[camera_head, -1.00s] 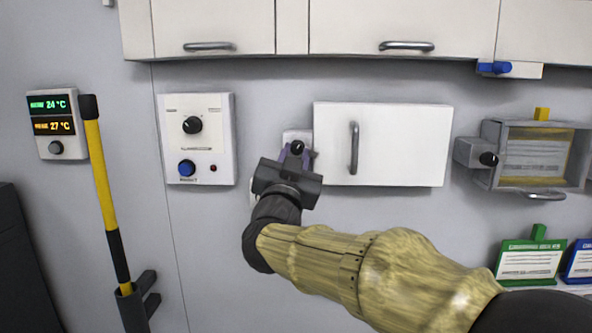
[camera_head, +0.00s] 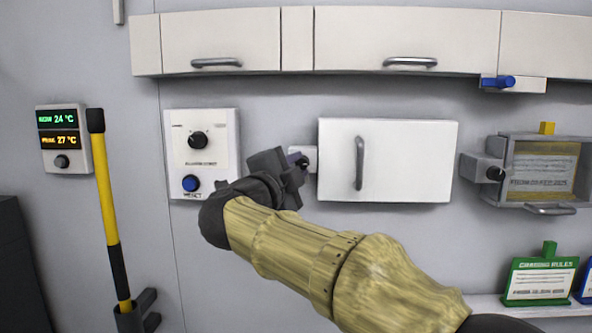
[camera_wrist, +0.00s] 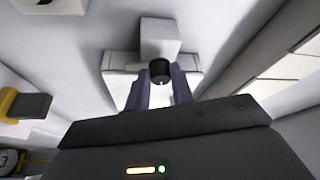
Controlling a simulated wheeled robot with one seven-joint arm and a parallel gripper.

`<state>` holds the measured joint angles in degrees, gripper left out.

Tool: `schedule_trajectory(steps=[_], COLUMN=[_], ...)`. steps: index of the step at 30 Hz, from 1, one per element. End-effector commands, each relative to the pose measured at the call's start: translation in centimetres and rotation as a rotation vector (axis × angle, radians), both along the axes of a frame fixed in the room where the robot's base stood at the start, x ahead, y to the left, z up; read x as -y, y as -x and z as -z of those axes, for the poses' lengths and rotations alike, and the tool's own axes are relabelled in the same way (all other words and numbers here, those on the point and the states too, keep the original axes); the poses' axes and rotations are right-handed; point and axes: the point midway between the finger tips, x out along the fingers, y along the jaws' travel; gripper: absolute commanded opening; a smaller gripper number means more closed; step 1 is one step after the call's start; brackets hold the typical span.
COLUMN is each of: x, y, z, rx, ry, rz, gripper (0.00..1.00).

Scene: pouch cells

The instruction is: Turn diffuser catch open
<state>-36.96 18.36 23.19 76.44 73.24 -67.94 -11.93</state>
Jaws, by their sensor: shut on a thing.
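The catch is a small black knob (camera_head: 303,162) on a white block (camera_head: 310,152) at the left edge of the closed white wall cabinet (camera_head: 400,160). My gripper (camera_head: 299,160) reaches it from the left, and its dark body hides part of the block. In the wrist view the knob (camera_wrist: 160,70) sits between the tips of my two purple fingers (camera_wrist: 161,84), which are shut on it. The white block (camera_wrist: 160,35) shows behind it. I cannot tell which way the knob's mark points.
A control panel (camera_head: 202,150) with a black dial and a blue button is close to the left of my gripper. A yellow-and-black pole (camera_head: 105,200) stands further left. A clear-fronted box (camera_head: 540,172) hangs at right. Overhead cupboards (camera_head: 405,35) run above.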

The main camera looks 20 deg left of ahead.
Motion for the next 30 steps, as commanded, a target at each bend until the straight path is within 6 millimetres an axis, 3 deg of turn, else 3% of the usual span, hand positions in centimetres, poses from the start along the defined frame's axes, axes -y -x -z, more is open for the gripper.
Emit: schedule_trajectory(steps=[10, 26, 27, 30], x=[-0.03, -0.02, -0.02, -0.02], y=[-0.01, -0.04, -0.04, -0.04], z=[-0.07, -0.01, -0.01, -0.04], rx=[-0.045, -0.053, -0.053, -0.052], ry=[-0.175, -0.205, -0.204, -0.204], rz=[0.002, 0.002, 0.003, 0.002], gripper=[0.01, 0.01, 0.29, 0.45])
